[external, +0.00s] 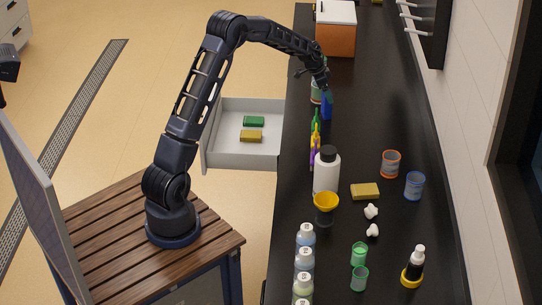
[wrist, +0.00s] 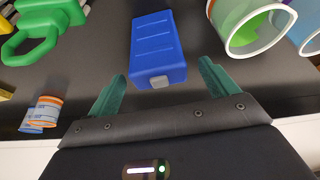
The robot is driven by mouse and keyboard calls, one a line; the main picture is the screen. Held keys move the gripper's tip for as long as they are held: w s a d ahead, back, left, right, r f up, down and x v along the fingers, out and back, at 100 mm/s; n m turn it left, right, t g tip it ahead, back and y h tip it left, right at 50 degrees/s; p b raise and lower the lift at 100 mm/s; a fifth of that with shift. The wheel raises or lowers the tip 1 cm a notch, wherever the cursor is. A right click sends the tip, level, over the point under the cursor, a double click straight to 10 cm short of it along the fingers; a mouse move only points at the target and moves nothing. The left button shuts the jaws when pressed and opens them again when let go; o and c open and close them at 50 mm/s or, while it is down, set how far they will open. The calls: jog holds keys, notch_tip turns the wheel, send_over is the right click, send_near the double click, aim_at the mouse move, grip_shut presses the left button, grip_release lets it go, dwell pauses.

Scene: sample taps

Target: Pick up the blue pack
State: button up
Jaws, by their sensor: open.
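The blue pack (external: 326,106) stands on the black counter, just below my gripper (external: 322,84) in the external view. In the wrist view the blue pack (wrist: 158,48) is a ribbed blue box with a grey cap at its near end. My gripper (wrist: 160,88) is open there, with one green finger on each side of the line to the pack. The pack lies just beyond the fingertips, roughly centred between them. I see nothing held in the fingers.
A green-handled item (wrist: 35,30) is left of the pack and an open cup (wrist: 250,25) is close on its right. A white bottle (external: 326,172) and an orange box (external: 336,28) stand along the counter. An open drawer (external: 215,150) juts out on the left.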

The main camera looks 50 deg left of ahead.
jog(key=x, duration=0.3)
jog(key=shift+f, duration=0.2)
jog(key=shift+c, duration=0.4)
jog(key=c, duration=1.1)
jog(key=shift+r, duration=0.1)
